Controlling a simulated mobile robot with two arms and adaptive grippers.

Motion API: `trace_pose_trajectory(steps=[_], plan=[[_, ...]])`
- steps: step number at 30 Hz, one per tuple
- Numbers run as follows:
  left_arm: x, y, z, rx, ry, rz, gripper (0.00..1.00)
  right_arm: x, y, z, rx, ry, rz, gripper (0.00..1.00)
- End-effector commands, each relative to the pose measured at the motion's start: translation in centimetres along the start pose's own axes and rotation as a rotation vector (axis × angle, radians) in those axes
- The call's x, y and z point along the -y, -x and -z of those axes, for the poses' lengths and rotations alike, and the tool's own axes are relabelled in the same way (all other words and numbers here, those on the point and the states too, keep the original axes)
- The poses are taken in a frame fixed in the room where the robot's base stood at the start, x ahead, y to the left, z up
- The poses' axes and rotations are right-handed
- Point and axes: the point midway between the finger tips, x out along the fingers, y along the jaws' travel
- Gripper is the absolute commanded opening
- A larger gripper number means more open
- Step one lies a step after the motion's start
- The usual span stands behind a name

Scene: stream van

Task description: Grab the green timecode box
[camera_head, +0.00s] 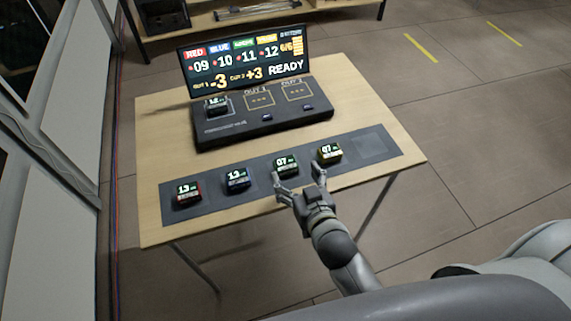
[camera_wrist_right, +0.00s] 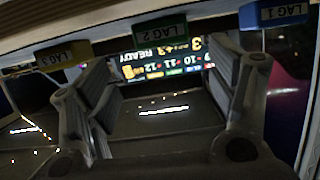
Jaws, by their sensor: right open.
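The green timecode box (camera_head: 286,165) is a small dark box with a lit "07" display. It sits on the dark strip (camera_head: 228,198) along the table's front, third from the left. In the right wrist view, which is upside down, its green label (camera_wrist_right: 160,29) reads "LAG 2". My right gripper (camera_head: 298,178) is open and empty, just in front of the green box. In the head view its fingers lie near the box's front corner and the gap right of it; contact cannot be told. My left gripper is not in view.
The blue box (camera_head: 237,179) and red box (camera_head: 187,191) stand left of the green one, the yellow box (camera_head: 329,152) close on its right. Behind is a black console (camera_head: 265,113) with a box in its left slot and a lit screen (camera_head: 245,62) reading "READY".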

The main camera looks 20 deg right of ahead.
Motion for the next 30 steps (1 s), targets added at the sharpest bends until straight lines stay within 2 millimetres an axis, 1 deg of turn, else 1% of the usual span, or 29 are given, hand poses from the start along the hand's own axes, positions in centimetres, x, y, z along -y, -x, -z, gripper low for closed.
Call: trace_pose_trajectory(steps=[1, 8, 15, 18, 21, 28, 30], plan=[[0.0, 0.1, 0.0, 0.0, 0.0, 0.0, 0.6, 0.0, -0.5, 0.1, -0.001, 0.001, 0.0, 0.79], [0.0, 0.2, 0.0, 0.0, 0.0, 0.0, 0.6, 0.1, -1.7, 0.0, 0.0, 0.001, -0.001, 0.79], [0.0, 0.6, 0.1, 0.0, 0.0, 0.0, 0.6, 0.5, -4.7, -0.3, 0.0, 0.001, -0.001, 0.79], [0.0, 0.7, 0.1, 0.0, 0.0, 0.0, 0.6, 0.5, -5.6, -0.3, 0.0, 0.001, -0.001, 0.79], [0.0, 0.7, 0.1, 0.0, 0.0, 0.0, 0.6, 0.5, -6.1, -0.5, 0.002, 0.001, -0.001, 0.79], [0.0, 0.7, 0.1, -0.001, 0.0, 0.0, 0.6, 0.5, -6.1, -0.5, 0.002, 0.001, -0.001, 0.79], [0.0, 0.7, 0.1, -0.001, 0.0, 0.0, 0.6, 0.5, -6.1, -0.5, 0.002, 0.001, -0.001, 0.7]])
